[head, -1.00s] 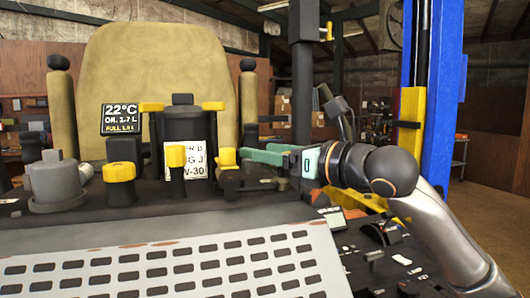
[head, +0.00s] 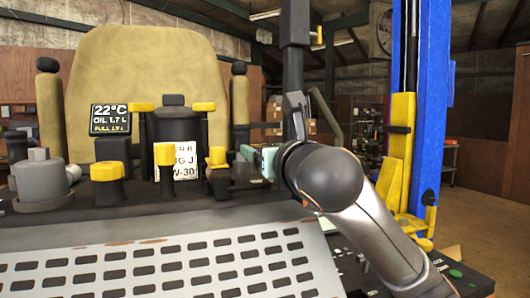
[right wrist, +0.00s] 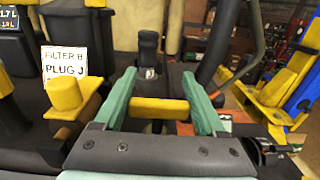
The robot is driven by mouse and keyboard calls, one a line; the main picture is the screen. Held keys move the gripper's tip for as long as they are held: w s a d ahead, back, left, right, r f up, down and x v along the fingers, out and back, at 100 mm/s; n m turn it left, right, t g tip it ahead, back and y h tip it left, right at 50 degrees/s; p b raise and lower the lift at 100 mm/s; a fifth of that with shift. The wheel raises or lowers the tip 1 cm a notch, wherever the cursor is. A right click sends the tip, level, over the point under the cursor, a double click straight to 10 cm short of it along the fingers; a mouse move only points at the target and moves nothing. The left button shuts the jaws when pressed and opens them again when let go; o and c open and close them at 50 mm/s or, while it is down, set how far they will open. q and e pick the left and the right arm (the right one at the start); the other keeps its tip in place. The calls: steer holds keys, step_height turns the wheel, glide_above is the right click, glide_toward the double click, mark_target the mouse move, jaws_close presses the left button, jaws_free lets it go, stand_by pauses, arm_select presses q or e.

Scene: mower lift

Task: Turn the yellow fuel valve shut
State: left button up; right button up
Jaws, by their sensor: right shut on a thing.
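The yellow fuel valve shows in the right wrist view as a yellow bar-shaped handle (right wrist: 158,108) lying crosswise between my green fingers. My right gripper (right wrist: 158,80) is shut on this handle, with one finger against each end. In the head view my right gripper (head: 262,158) is mostly hidden behind my own wrist, with part of its green fingers showing at the right of the machine's deck. The handle is hidden there. My left gripper is in neither current view.
Several yellow knobs stand left of my gripper, the nearest a yellow cap (head: 217,158). A white label (head: 178,162) is behind them. A slotted grey plate (head: 190,268) lies in front. A blue lift post (head: 431,100) stands at the right. A tan seat (head: 150,70) is behind.

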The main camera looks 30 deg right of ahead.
steer(key=shift+f, duration=0.1)
steer(key=o, duration=1.3)
steer(key=b+v, duration=0.1)
steer(key=v, duration=0.9)
steer(key=shift+s+b, duration=0.25)
steer(key=shift+b, duration=0.1)
steer(key=shift+s+a+r, duration=0.2)
steer(key=shift+s+r, duration=0.1)
steer(key=shift+s, duration=0.05)
steer(key=shift+s+a+f+p, duration=0.15)
steer(key=shift+s+p, duration=0.15)
steer(key=shift+s, duration=0.25)
steer(key=shift+f, duration=0.1)
